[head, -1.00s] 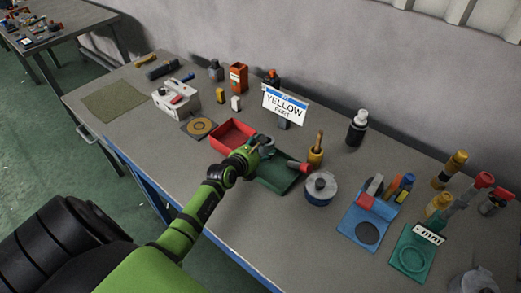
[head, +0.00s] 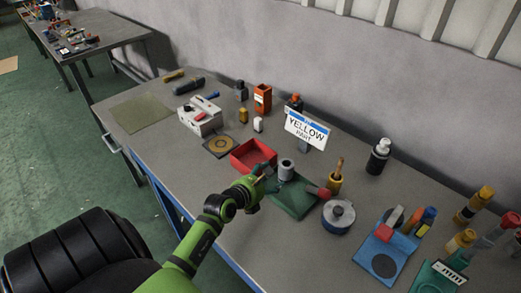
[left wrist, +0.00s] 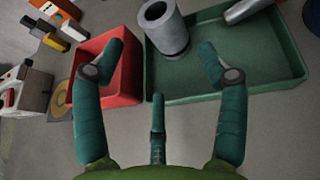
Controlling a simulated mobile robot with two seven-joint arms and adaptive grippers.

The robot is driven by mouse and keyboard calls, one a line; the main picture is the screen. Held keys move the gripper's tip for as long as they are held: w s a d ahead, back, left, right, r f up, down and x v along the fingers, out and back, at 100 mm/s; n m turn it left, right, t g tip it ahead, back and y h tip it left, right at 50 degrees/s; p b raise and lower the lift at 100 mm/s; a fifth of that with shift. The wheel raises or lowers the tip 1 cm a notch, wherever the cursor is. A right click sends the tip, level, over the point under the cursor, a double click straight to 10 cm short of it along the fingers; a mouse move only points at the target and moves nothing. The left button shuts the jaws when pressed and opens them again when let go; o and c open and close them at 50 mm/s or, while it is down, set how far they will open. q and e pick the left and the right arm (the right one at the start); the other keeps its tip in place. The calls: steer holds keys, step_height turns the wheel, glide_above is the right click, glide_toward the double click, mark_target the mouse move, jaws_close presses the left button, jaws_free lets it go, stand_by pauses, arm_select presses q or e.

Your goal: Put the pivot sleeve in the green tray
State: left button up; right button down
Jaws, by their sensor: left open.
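A grey hollow sleeve (head: 286,169), which I take as the pivot sleeve, stands upright at the left end of the green tray (head: 292,206). In the left wrist view the sleeve (left wrist: 166,30) shows its open bore and appears inside the wall of the green tray (left wrist: 215,92). My left gripper (head: 268,180) is open and empty, just in front of and left of the sleeve. In the left wrist view its spread fingers (left wrist: 158,75) are clear of the sleeve. My right gripper is not in view.
A red tray (head: 252,155) adjoins the green tray on the left. A red-ended grey cylinder (head: 318,191) lies at the green tray's right side.

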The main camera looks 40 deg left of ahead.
arm_select(q)
steer(key=shift+v, duration=2.15)
